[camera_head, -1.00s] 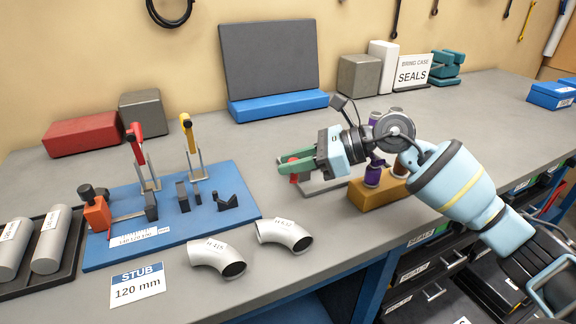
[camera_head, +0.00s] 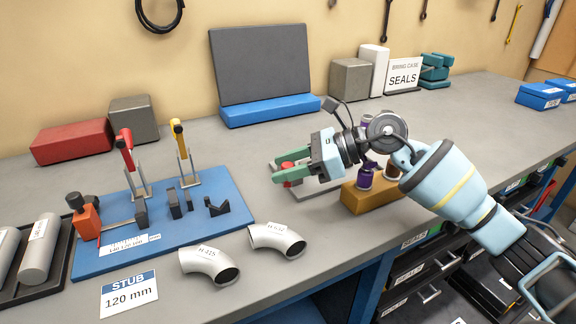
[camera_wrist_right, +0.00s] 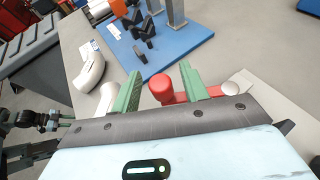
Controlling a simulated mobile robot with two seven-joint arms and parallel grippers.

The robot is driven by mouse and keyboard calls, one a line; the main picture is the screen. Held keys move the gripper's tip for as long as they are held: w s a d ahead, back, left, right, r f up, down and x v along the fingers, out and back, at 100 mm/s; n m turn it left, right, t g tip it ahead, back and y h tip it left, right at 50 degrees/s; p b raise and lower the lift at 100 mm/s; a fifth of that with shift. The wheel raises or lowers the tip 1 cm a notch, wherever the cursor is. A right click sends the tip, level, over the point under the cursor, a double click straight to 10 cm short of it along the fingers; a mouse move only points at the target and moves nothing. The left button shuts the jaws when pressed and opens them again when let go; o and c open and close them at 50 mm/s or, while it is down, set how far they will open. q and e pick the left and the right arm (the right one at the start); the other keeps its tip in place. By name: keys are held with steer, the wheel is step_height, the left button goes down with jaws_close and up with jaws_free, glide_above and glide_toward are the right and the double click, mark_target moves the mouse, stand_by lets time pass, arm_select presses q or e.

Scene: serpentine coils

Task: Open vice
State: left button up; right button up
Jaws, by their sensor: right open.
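My right gripper (camera_head: 279,172) is open over a small fixture with a red part (camera_head: 289,167) on a grey plate (camera_head: 318,192). In the right wrist view a round red knob (camera_wrist_right: 161,89) sits between the two green fingers (camera_wrist_right: 161,80), with no clear contact. A red bar runs from the knob behind the right finger towards a pale disc (camera_wrist_right: 231,89). The gripper hides much of this fixture, so I cannot tell whether it is the vice. A teal vice-like block (camera_head: 434,70) stands at the back right. My left gripper is not in view.
A blue board (camera_head: 210,232) carries red-handled (camera_head: 126,150) and yellow-handled (camera_head: 180,140) clamps and an orange block (camera_head: 86,217). Two pipe elbows (camera_head: 208,263) (camera_head: 277,240) lie in front. A brown block (camera_head: 366,199) with small bottles stands right of the gripper.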

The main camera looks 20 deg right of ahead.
steer(key=shift+r, duration=0.1)
steer(key=shift+r, duration=0.3)
step_height(320, 180, up, 3)
steer(key=shift+f, duration=0.15)
steer(key=s+a, duration=0.2)
steer(key=s, duration=0.5)
steer(key=s+a+r+b, duration=0.1)
steer(key=s+a, duration=0.2)
steer(key=s, duration=0.5)
steer(key=shift+a+r, duration=0.2)
steer(key=shift+r, duration=0.05)
